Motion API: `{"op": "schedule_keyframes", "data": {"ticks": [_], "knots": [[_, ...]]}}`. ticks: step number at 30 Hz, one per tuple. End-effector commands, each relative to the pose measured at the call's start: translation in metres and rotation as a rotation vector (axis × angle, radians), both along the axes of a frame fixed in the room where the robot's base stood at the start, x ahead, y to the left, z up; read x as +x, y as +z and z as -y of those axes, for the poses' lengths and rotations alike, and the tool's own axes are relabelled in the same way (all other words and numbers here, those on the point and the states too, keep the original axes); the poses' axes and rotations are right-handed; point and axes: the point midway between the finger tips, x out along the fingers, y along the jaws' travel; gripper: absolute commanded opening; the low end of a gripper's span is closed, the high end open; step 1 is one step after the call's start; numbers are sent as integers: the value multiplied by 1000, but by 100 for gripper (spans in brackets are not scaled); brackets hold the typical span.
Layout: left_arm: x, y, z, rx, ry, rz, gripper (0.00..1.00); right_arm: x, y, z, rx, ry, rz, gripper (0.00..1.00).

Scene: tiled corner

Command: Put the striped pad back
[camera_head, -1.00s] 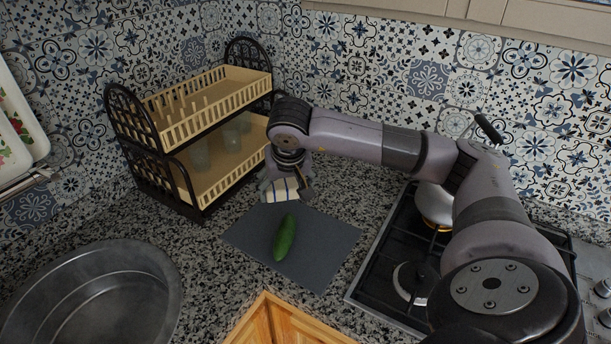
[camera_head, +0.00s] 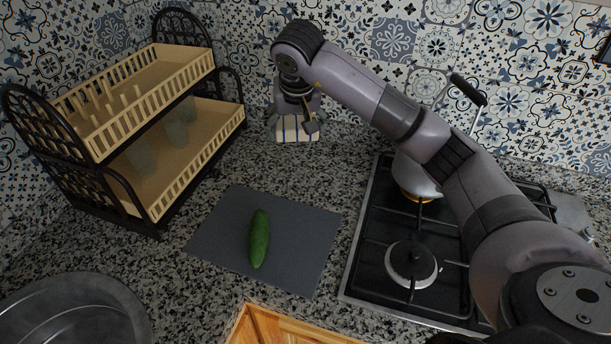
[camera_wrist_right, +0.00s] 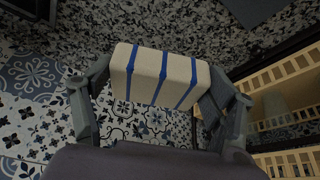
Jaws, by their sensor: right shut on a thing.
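The striped pad, a cream block with blue stripes, is in my right gripper. In the head view the pad (camera_head: 296,130) is near the back wall, right of the dish rack. My right gripper (camera_head: 296,112) comes down on it from above and partly hides it. In the right wrist view the pad (camera_wrist_right: 160,75) spans between the two fingers of the gripper (camera_wrist_right: 160,92), which is shut on it. Whether the pad touches the counter cannot be told. My left gripper is not in view.
A two-tier dish rack (camera_head: 165,188) with cups stands at left. A grey cutting mat (camera_head: 215,232) bears a cucumber (camera_head: 259,238). A gas stove (camera_head: 375,272) with a pot (camera_head: 412,178) is at right. A metal basin (camera_head: 75,285) is at lower left. Tiled walls close the back.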

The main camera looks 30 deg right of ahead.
Motion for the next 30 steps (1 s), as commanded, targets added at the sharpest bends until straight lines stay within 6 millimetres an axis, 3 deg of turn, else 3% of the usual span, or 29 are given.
{"op": "schedule_keyframes", "data": {"ticks": [6, 12, 20, 27, 30], "knots": [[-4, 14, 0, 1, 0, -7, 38, -2, -60, 0, 2, -2, -7, 52], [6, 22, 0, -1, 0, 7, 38, -2, -103, 0, 2, -1, -3, 52], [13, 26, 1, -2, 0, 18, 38, -1, -124, 0, 1, -1, -2, 52], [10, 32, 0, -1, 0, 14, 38, -1, -155, 0, 2, -1, -1, 52], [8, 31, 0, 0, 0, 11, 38, 0, -156, 1, 1, -1, 3, 52]]}}
